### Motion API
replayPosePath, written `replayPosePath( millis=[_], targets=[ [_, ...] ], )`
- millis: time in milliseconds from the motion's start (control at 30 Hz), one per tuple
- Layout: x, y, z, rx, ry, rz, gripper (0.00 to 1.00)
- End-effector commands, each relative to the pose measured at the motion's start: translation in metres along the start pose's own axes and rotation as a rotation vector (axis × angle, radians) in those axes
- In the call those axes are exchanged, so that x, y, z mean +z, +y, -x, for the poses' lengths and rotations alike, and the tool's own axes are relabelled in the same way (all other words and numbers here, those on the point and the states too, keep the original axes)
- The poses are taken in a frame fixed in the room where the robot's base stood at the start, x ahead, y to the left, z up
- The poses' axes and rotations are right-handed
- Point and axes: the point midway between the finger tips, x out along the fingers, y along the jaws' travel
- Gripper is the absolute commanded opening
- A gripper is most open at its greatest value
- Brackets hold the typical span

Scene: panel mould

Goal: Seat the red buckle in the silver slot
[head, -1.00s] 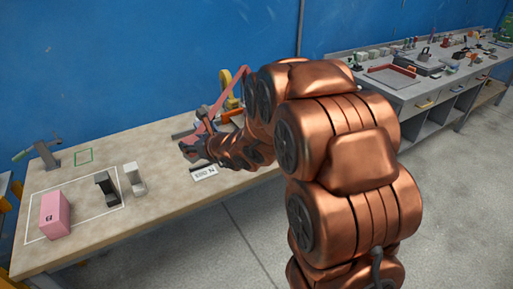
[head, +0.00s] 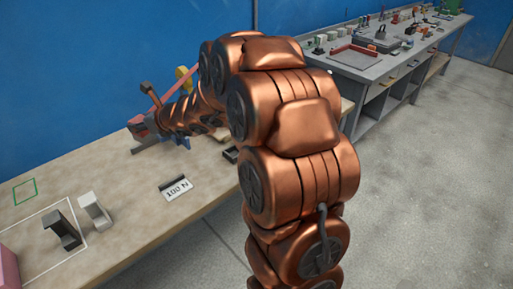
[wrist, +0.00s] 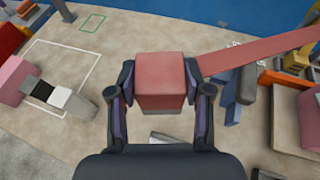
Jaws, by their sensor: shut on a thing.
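The red buckle (wrist: 160,83) is a block held between the two fingers of my gripper (wrist: 160,100) in the wrist view. The fingers press on its left and right sides, above the bench. A flat red strap (wrist: 262,53) runs from beside the buckle to the upper right. In the head view the gripper (head: 146,130) is at the far end of my arm, near the blue wall, with red showing at its tip. A blue-grey fixture (wrist: 232,97) stands right of the gripper. I cannot pick out the silver slot for certain.
A dark bracket (head: 62,230) and a white bracket (head: 95,211) stand on the bench near a white outline. A "100 N" label (head: 175,188) lies near the front edge. A pink block (wrist: 14,80) is at the left.

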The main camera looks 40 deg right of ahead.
Motion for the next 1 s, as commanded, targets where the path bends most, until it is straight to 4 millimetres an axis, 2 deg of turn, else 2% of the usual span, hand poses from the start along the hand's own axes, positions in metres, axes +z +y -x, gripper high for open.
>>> replayPosePath(
  millis=[33, 267, 400, 567, 767, 900, 1000],
  targets=[
    [-0.002, -0.014, -0.001, -0.006, -0.005, 0.002, 0.11],
    [-0.006, -0.068, 0.005, -0.010, 0.000, 0.002, 0.11],
    [-0.012, -0.104, 0.014, -0.014, -0.001, 0.002, 0.11],
    [-0.030, -0.154, 0.032, -0.024, -0.001, -0.006, 0.11],
    [-0.073, -0.231, 0.073, -0.058, -0.002, -0.024, 0.11],
    [-0.111, -0.282, 0.109, -0.099, -0.002, -0.042, 0.11],
    [-0.141, -0.314, 0.137, -0.132, -0.002, -0.058, 0.11]
  ],
)
